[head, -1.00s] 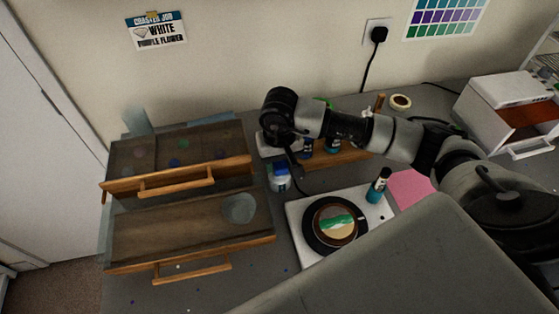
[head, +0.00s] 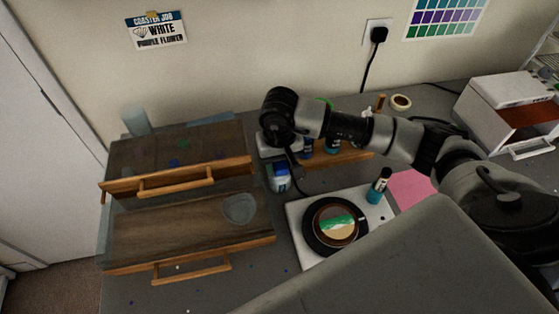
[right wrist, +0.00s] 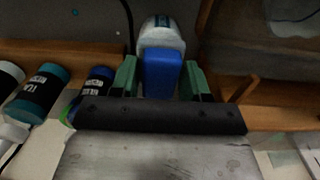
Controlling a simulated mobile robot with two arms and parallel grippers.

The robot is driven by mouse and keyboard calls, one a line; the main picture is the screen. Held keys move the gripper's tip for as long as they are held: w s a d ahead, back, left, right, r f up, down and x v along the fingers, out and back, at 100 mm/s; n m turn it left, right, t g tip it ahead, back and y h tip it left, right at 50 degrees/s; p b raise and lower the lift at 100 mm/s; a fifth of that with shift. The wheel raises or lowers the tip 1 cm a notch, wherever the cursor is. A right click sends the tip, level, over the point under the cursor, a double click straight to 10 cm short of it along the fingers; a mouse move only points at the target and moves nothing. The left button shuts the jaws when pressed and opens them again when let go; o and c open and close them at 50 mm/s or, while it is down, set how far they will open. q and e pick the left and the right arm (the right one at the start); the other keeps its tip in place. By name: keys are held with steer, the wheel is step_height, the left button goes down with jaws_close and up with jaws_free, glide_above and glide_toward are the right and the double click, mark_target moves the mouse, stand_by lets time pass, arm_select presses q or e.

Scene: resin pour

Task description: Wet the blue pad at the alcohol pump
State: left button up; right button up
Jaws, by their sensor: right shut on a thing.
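My right gripper (right wrist: 160,66) has green fingertips and is shut on the blue pad (right wrist: 161,80), which sits between them in the right wrist view. The white alcohol pump bottle (right wrist: 160,36) is just beyond the pad, partly covered by it; I cannot tell whether they touch. In the head view the white-and-blue pump bottle (head: 279,180) stands right of the drawers, under my right wrist. The fingertips are hard to make out there. My left gripper is not in view.
Two open wooden drawers (head: 128,262) are on the left. A wooden rack (head: 340,158) with several small bottles stands behind. A white board (head: 300,215) carries a black turntable (head: 312,237) with a coaster mould. A pink sheet (head: 408,187) lies right of it.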

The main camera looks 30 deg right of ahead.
steer(key=shift+r+p, duration=1.35)
steer(key=shift+r, duration=2.1)
